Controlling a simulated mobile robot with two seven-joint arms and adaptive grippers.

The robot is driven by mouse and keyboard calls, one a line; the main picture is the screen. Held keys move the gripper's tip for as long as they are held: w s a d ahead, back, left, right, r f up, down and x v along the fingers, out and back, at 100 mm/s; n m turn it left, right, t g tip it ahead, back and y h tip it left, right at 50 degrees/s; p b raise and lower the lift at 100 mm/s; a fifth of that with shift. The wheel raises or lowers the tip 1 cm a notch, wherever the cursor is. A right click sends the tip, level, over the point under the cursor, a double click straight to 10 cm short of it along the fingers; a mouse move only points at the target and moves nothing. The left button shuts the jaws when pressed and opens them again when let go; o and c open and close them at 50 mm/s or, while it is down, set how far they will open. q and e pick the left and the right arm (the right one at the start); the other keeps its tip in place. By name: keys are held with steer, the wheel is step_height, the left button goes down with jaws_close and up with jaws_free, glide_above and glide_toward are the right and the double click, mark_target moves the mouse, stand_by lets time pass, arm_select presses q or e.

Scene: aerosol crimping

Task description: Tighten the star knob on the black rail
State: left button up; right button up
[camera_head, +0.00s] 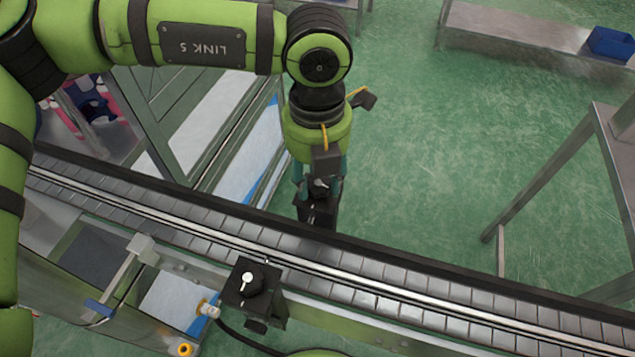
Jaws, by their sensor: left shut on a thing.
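The black rail (440,275) runs along the conveyor's far side, from the left down to the lower right. A black block (318,212) sits at the rail's far edge, near the middle of the view. My left gripper (319,189) reaches down over this block from the far side and is shut on the star knob, a small dark part mostly hidden between the fingers. How far the knob is turned cannot be seen. My right gripper is not in view.
The slatted conveyor (400,308) crosses the view. A black box (252,283) with a round top and a pale mark stands on its near side. Glass-panelled machine framing is at left. A metal table (520,35) with a blue bin (610,43) stands at back right. Green floor between is clear.

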arm_select(q)
steer(key=m+b, duration=0.2)
steer(key=b, duration=0.1)
steer(key=f+m+b, duration=0.1)
steer(key=m+b, duration=0.2)
steer(key=shift+s+m+b, duration=0.2)
steer(key=shift+m+b, duration=0.1)
steer(key=shift+b, duration=0.05)
steer(key=shift+m+b, duration=0.7)
steer(key=shift+m, duration=0.2)
steer(key=m+b, duration=0.2)
steer(key=m, duration=0.1)
steer(key=shift+w+r+m, duration=0.1)
steer(key=shift+m, duration=0.2)
steer(key=shift+w+r+m+b, duration=0.15)
steer(key=shift+m+b, duration=0.6)
steer(key=shift+m, duration=1.45)
steer(key=shift+r, duration=0.15)
steer(key=o, duration=1.1)
steer(key=shift+a, duration=0.25)
